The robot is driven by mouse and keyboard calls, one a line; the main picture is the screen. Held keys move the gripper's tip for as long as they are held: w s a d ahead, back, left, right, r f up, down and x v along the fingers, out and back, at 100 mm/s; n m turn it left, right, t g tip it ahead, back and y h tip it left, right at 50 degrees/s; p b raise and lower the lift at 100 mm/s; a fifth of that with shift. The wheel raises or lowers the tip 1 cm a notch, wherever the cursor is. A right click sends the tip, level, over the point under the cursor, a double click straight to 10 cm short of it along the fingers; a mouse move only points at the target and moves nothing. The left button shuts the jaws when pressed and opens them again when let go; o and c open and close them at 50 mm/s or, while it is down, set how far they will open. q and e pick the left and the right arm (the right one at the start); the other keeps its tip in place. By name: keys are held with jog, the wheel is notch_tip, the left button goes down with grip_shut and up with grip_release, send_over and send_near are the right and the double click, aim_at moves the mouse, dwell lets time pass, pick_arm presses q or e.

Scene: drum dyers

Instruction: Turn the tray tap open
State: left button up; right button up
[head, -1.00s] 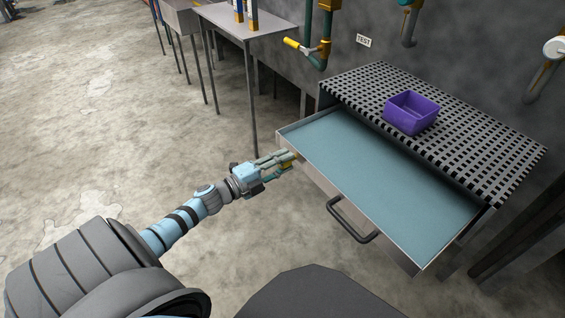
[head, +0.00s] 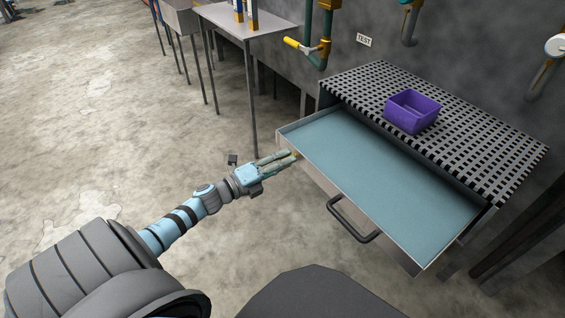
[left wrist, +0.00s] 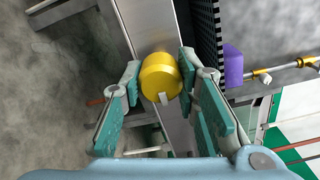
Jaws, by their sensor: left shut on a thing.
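The tray tap (left wrist: 160,77) is a yellow round knob with a small pale tab on its lower edge. In the left wrist view it sits between my left gripper's two green-padded fingers, at the tray's metal side. My left gripper (head: 293,156) is shut on it at the left end of the tray (head: 398,254). In the head view the fingers hide most of the tap. The tray is a pulled-out metal drawer with a blue-green surface inside and a dark handle (head: 352,222) on its front. My right gripper is not in view.
A purple box (head: 410,112) stands on the black grate (head: 353,95) above the tray. A pipe with a yellow lever (head: 298,46) and a TEST sign (head: 363,40) are on the wall behind. A metal table (head: 262,25) stands at the back.

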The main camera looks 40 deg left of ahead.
pick_arm(q)
grip_shut()
jog(key=o, duration=0.9)
grip_release()
jog(key=shift+o, duration=1.3)
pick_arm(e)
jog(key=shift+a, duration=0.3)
pick_arm(q)
jog(key=shift+s, duration=0.15)
jog(key=v, duration=1.1)
jog(key=shift+s+a, duration=0.15)
jog(key=shift+s, duration=0.2)
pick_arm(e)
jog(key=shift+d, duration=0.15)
